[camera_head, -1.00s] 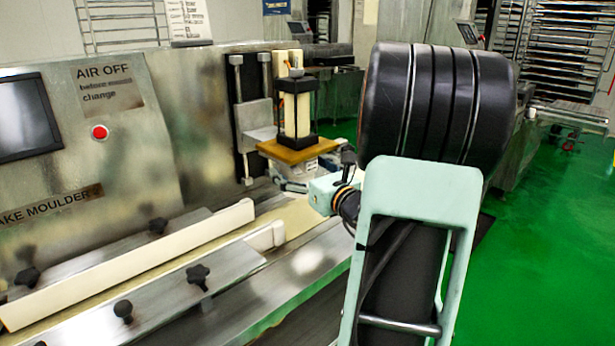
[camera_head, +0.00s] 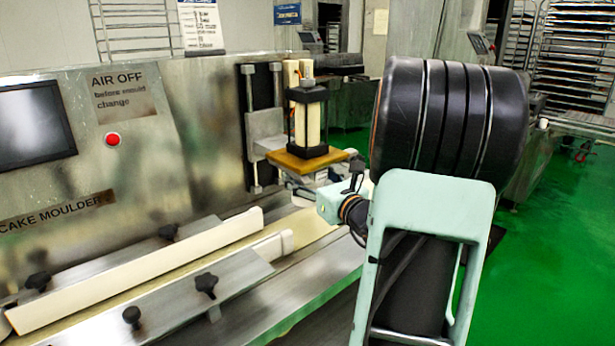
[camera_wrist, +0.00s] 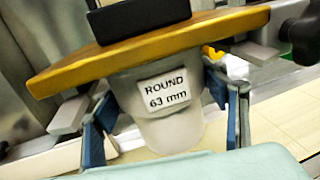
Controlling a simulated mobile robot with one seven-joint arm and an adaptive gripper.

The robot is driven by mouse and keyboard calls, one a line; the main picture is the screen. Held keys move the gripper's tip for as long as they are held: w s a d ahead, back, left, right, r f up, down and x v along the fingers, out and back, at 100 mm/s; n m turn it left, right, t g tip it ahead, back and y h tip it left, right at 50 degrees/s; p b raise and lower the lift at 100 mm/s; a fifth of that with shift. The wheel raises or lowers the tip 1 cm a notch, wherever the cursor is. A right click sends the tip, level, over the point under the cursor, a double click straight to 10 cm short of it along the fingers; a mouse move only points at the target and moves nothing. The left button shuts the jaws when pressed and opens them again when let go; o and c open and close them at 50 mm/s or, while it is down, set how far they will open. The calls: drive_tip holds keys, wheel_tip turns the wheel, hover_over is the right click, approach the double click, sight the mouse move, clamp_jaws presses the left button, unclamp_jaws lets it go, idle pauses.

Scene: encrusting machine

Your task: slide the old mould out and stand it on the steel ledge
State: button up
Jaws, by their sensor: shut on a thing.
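The old mould (camera_wrist: 165,95) is a pale grey tapered cup with a label reading "ROUND 63 mm" in the wrist view. Its top meets the underside of an amber plate (camera_wrist: 215,35), or lies very close beneath it; I cannot tell whether they touch. My gripper (camera_wrist: 165,112) has a blue-sided finger on each side of the cup and is shut on it. In the head view the amber plate (camera_head: 300,162) juts from the machine, with my wrist just below and right of it. The mould is mostly hidden there. I cannot surely pick out the steel ledge.
A black-framed cylinder (camera_head: 307,115) stands on the plate. A pale belt (camera_head: 315,232) runs below, between cream guide rails (camera_head: 150,270). Black knobs (camera_head: 206,283) stick up at the front. A black knob (camera_wrist: 302,35) is near the gripper's right. Green floor is open at right.

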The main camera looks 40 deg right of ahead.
sight(321, 181)
drive_tip(key=shift+s+d+r, duration=0.1)
drive_tip(key=shift+s, duration=1.15)
drive_tip(key=shift+s+d, duration=0.1)
drive_tip(key=shift+s, duration=1.15)
drive_tip(key=s+p, duration=0.1)
drive_tip(key=s, duration=0.9)
drive_tip(key=shift+d, duration=0.35)
drive_tip(key=shift+w, duration=0.1)
